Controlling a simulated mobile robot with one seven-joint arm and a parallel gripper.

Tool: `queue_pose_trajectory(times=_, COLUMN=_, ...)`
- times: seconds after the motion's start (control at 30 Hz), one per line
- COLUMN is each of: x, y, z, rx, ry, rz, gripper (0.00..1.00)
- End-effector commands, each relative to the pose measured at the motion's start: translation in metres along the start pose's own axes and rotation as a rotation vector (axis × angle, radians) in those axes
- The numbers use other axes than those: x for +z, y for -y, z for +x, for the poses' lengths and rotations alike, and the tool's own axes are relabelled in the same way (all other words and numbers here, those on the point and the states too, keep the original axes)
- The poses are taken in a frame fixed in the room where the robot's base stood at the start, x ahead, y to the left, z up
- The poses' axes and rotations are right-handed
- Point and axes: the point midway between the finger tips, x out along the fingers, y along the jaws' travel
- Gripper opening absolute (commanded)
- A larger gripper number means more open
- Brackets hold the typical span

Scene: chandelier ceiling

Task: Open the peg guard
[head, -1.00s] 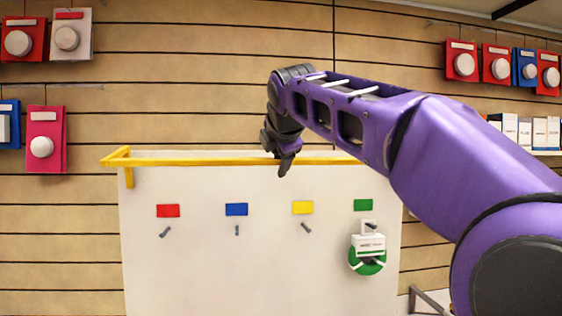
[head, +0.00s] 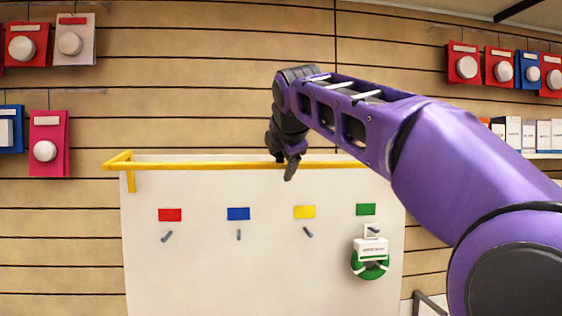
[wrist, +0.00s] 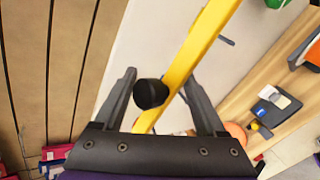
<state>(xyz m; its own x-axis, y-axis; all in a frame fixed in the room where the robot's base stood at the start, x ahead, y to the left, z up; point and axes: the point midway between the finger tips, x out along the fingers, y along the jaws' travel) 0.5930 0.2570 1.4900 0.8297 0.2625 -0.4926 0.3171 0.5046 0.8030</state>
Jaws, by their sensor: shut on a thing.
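The peg guard (head: 210,166) is a yellow bar along the top of a white pegboard (head: 265,280), with a bent bracket at its left end. My gripper (head: 290,170) points down at the bar, right of its middle. In the wrist view the guard (wrist: 205,35) runs diagonally between the fingers of my gripper (wrist: 160,78). A black knob (wrist: 151,94) on the bar sits against the left finger. The gripper is shut on the guard; the exact contact is partly hidden. The bar's right end is hidden behind my arm.
Below the bar are red (head: 170,215), blue (head: 238,214), yellow (head: 304,212) and green (head: 366,209) labels, each above a peg. A green ring item (head: 370,265) hangs under the green label. Packages (head: 25,42) hang on the slatted wall.

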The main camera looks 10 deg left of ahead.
Motion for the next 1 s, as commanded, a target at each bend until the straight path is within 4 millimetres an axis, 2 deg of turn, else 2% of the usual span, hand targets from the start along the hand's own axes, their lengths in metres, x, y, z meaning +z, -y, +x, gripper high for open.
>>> queue_pose_trajectory(times=0.17, x=0.0, y=-0.002, z=-0.027, rx=0.007, ry=0.003, rz=-0.001, gripper=0.67)
queue_pose_trajectory(times=0.4, x=0.002, y=-0.001, z=-0.08, rx=0.006, ry=0.006, rz=0.0, gripper=0.67)
queue_pose_trajectory(times=0.53, x=0.002, y=-0.001, z=-0.101, rx=0.004, ry=0.006, rz=0.0, gripper=0.67)
queue_pose_trajectory(times=0.7, x=0.002, y=0.0, z=-0.116, rx=0.001, ry=0.005, rz=0.0, gripper=0.67)
queue_pose_trajectory(times=1.0, x=0.002, y=0.0, z=-0.119, rx=0.0, ry=0.004, rz=0.0, gripper=0.67)
